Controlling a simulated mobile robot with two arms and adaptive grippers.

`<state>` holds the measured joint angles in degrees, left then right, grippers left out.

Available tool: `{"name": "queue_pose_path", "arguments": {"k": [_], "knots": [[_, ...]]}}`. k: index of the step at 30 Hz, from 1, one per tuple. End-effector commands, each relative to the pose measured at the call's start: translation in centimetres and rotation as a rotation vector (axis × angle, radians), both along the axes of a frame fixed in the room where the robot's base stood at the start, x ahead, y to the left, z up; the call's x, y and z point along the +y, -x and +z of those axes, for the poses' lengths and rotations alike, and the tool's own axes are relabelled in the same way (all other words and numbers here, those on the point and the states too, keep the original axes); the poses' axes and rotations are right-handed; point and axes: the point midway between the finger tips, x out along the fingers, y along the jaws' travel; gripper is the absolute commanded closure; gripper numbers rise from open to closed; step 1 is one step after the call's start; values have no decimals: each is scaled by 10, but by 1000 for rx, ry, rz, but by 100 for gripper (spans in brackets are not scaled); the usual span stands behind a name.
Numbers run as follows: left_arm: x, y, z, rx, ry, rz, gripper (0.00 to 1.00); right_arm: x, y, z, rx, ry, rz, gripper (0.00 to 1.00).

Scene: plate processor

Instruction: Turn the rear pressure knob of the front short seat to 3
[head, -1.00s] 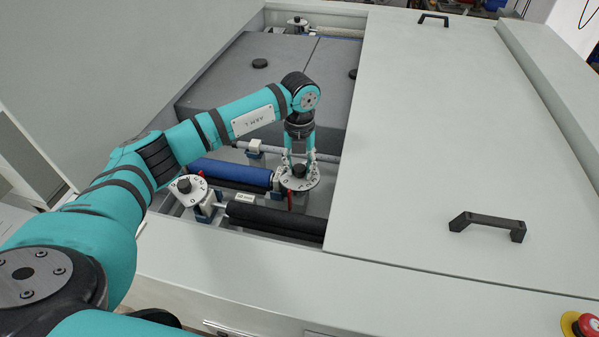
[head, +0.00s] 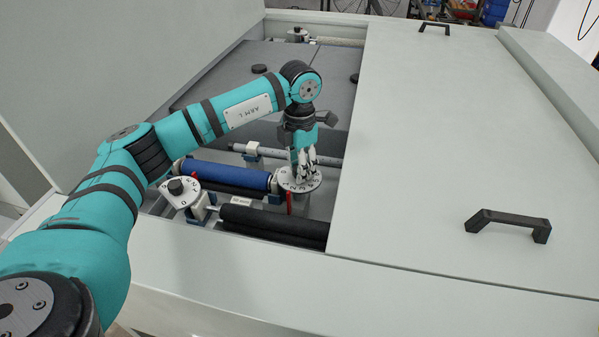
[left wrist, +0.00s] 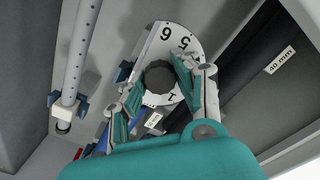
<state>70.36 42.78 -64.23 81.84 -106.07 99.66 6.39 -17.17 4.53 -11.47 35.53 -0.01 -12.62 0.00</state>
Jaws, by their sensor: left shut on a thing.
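A round dial plate with a black knob lies under my left gripper (head: 304,168), at the far end of the rollers in the open bay. In the left wrist view the knob (left wrist: 160,77) sits in the middle of the white numbered dial (left wrist: 163,36). The 6, 5 and 1 show; other numbers are covered by the fingers. My left gripper is shut on this knob, one finger on each side. In the head view the fingers mostly hide the knob, while the dial rim (head: 288,187) shows. The pointer setting cannot be read. My right gripper is not in view.
A second dial with a black knob (head: 178,186) stands to the left. A blue roller (head: 226,175) and a black roller (head: 275,222) lie near the held dial. A large grey cover (head: 420,150) with black handles bounds the bay on the right.

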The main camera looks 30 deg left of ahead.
Motion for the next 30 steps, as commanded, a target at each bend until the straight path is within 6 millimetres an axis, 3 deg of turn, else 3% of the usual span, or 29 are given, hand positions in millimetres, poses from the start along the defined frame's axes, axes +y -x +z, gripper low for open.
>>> {"name": "queue_pose_path", "arguments": {"k": [15,30], "knots": [[0,-1,1,-7,1,-420,100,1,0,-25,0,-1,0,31],[0,-1,2,-7,0,-563,100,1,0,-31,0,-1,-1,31]]}}
